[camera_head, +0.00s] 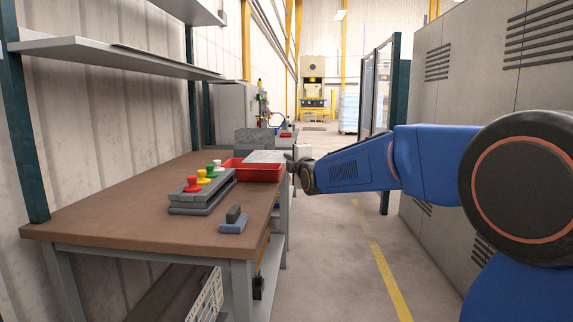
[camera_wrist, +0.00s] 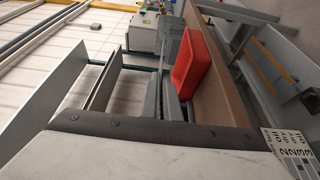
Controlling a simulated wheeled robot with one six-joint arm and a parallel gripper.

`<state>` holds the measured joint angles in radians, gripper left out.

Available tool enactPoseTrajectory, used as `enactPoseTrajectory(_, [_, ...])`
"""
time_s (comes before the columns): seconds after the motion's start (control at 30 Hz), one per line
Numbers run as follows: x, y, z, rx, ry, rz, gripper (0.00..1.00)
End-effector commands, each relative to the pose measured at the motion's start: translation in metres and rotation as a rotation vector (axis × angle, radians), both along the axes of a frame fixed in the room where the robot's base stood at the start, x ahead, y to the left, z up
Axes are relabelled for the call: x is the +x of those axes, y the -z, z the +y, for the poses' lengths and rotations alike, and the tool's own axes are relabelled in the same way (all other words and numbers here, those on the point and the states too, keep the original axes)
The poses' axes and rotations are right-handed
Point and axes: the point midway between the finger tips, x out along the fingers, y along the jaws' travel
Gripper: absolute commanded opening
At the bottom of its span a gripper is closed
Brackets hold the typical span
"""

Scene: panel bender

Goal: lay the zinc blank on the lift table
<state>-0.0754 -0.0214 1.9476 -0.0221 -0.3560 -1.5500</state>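The zinc blank (camera_head: 265,156) is a flat light-grey sheet. In the head view it lies level across the red bin's area, its right end at my gripper (camera_head: 291,164). My gripper appears shut on that end; the fingertips are small and partly hidden. In the wrist view, a pale mottled sheet (camera_wrist: 150,157) fills the bottom, very close, along a dark bolted strip. It looks like the held blank. The red bin shows uncovered beyond it there, so the blank seems to be above or in front of the bin. I cannot pick out a lift table in either view.
The brown workbench (camera_head: 110,212) holds the red bin (camera_head: 258,174), coloured knobs on a grey block (camera_head: 202,190) and a small grey-blue block (camera_head: 233,221). A speckled grey panel (camera_head: 254,138) stands behind. A grey machine cabinet (camera_head: 492,105) is at right. The aisle floor (camera_head: 335,240) is clear.

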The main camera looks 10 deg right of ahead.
Motion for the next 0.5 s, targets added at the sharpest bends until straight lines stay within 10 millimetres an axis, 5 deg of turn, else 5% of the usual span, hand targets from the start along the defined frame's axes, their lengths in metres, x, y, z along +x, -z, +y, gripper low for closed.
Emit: enactPoseTrajectory(0.5, [-0.006,-0.029,-0.017,0.000,0.000,-0.001,0.00])
